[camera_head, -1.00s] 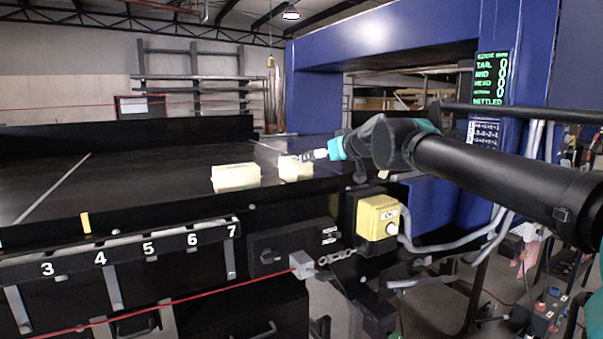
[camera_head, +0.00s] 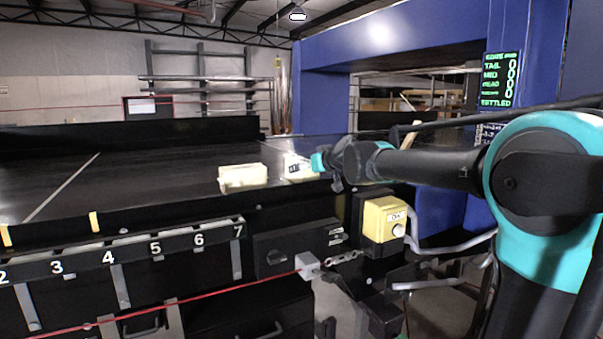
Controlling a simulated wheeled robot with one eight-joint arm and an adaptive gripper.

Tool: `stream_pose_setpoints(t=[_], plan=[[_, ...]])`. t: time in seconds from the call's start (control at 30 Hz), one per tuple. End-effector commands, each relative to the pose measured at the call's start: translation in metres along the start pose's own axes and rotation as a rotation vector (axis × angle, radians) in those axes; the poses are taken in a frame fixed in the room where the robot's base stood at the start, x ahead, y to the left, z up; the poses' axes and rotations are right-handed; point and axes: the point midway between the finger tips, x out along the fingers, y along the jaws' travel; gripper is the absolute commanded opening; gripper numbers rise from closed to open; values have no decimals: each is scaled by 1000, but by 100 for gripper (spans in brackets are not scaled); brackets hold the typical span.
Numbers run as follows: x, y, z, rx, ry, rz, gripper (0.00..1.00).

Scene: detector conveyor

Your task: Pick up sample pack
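Two pale cream packs lie on the dark conveyor (camera_head: 110,186) near its front edge. The left pack (camera_head: 243,177) is fully visible with nothing touching it. The right pack (camera_head: 290,161) is partly covered by my gripper (camera_head: 293,169), which reaches in from the right. The fingertips overlap the right pack in the picture. Whether they touch it, and how wide they are, is too small to tell. Which pack is the sample pack is not marked legibly.
A blue detector arch (camera_head: 325,100) stands over the conveyor at the right, with a green-lit screen (camera_head: 500,82). A yellow button box (camera_head: 384,218) sits at the front edge below my arm. A numbered rail (camera_head: 130,252) and red cord (camera_head: 190,305) run along the front.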

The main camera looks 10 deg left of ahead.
Motion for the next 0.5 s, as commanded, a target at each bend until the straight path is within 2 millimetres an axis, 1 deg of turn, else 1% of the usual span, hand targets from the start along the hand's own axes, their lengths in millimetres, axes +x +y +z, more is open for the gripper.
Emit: stream_pose_setpoints(t=[0.03,0.13,0.4,0.43,0.5], plan=[[6,0,-1,0,0,0,83],[14,0,-1,-1,0,0,83],[16,0,0,-1,0,1,83],[16,0,0,-1,0,1,82],[16,0,0,-1,0,1,73]])
